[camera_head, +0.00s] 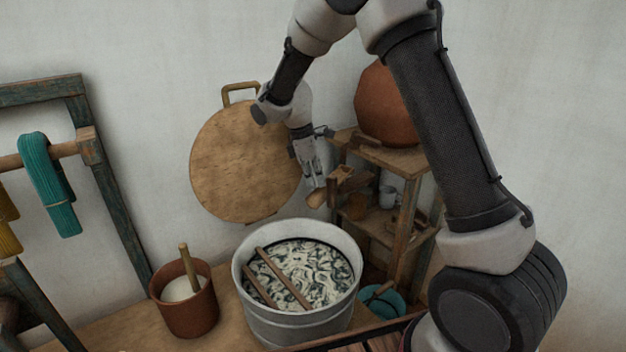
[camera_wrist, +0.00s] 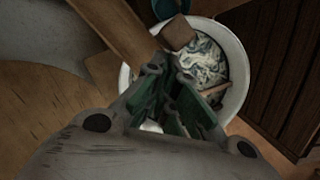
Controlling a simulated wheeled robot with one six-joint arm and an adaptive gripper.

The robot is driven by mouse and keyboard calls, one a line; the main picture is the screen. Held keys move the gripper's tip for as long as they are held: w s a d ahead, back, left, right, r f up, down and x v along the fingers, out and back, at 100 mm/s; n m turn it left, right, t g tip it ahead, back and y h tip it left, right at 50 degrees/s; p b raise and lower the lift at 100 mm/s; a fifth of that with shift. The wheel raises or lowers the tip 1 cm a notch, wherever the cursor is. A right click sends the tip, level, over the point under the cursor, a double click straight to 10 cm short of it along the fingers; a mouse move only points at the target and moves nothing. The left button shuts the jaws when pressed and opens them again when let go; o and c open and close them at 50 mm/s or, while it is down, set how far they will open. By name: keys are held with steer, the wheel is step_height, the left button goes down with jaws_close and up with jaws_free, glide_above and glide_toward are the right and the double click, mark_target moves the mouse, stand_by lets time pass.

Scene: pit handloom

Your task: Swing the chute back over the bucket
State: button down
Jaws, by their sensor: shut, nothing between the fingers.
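A short wooden piece, apparently the chute (camera_head: 318,197), juts from the wooden stand toward my gripper in the head view. In the wrist view, a wooden beam (camera_wrist: 115,25) and a brown block (camera_wrist: 178,33) lie close beyond the fingertips; which part is the chute I cannot tell. The large grey metal bucket (camera_head: 252,318) holds dark liquid with pale swirls; its pale rim shows in the wrist view (camera_wrist: 240,75). My gripper (camera_head: 313,178) is shut and empty, pointing down above the bucket's back edge, beside the wooden piece. Contact between them is unclear.
The stand (camera_head: 405,235) bears a round clay pot (camera_head: 383,108). A teal vessel (camera_head: 384,302) sits right of the bucket, a brown pot (camera_head: 188,307) left. Two sticks (camera_head: 283,280) cross the bucket. A round wooden board (camera_head: 235,165) hangs behind my wrist.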

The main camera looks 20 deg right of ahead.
steer(key=s+d+n+t, duration=0.2)
steer(key=s+d+n, duration=0.3)
steer(key=d+n, duration=0.45)
steer(key=w+d+n+y, duration=0.1)
steer(key=w+d+n, duration=0.1)
steer(key=d, duration=1)
steer(key=shift+w+d+n+t, duration=0.15)
steer(key=shift+d+n+t, duration=0.2)
steer(key=shift+n, duration=0.2)
steer(key=shift+r, duration=0.1)
